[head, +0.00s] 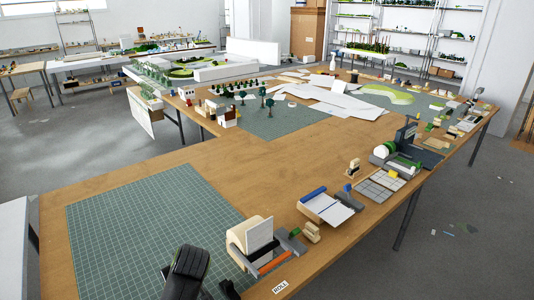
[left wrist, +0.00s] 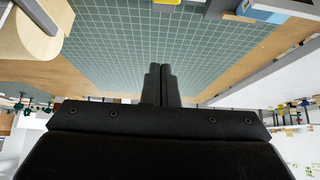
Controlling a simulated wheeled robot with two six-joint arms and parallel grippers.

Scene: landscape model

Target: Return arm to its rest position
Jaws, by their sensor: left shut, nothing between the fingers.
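My left gripper (left wrist: 162,72) is shut and empty in the left wrist view. Its two dark fingers lie side by side over the green cutting mat (left wrist: 190,40). In the head view a black part of my arm rises from the bottom edge, in front of the same mat (head: 140,225). The fingertips cannot be made out there. My right gripper is in neither view.
A beige holder with a white card (head: 258,235) stands at the mat's right edge. A blue-edged pad (head: 335,212) and small tools line the table's right side. Model houses and trees stand farther back. The near mat's surface is mostly clear.

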